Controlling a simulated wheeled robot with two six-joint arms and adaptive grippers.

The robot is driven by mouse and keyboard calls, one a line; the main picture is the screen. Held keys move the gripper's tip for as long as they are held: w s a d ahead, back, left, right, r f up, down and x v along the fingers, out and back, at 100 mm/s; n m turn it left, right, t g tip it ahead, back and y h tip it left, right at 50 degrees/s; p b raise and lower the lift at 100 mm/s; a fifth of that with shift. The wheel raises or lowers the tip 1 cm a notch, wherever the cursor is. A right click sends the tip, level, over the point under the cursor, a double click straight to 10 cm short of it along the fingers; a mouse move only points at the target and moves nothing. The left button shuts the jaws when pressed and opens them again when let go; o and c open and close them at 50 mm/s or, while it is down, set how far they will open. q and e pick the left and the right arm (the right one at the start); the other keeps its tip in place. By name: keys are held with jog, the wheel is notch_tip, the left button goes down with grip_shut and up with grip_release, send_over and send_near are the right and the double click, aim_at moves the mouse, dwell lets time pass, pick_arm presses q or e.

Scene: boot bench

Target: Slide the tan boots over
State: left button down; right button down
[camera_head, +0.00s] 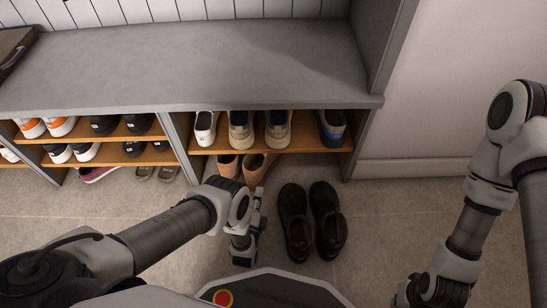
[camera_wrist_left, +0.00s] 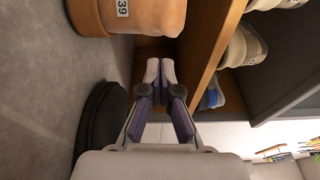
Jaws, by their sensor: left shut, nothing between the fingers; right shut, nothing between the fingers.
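The two tan boots stand side by side on the floor under the lower shelf of the right bay; the left boot (camera_head: 229,166) and the right boot (camera_head: 257,168) show partly, their tops hidden by the shelf. One tan boot (camera_wrist_left: 140,17) with a "39" label shows large at the top of the left wrist view. My left gripper (camera_head: 259,192) is shut and empty, low beside the right boot, on its right side. Its fingertips (camera_wrist_left: 160,70) point into the space under the shelf, and a gap to the boot shows. My right arm's gripper is cut off at the bottom edge.
Black boots (camera_head: 311,220) stand on the floor just right of my left gripper; one (camera_wrist_left: 100,125) shows in the wrist view. The shelf (camera_head: 290,143) above holds several shoes. The floor under the bay's right side looks clear up to the side panel (camera_head: 362,140).

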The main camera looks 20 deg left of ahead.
aim_at(251, 166)
pick_arm(q)
jog(key=w+b, duration=0.3)
jog(key=w, duration=0.5)
jog(key=shift+w+d+r, duration=0.3)
jog(key=shift+w+r, duration=0.1)
jog(key=shift+r, duration=0.05)
jog(key=a, duration=0.4)
jog(key=w+a, duration=0.1)
jog(key=a, duration=0.1)
jog(key=shift+a+b, duration=0.15)
jog(key=shift+b, duration=0.25)
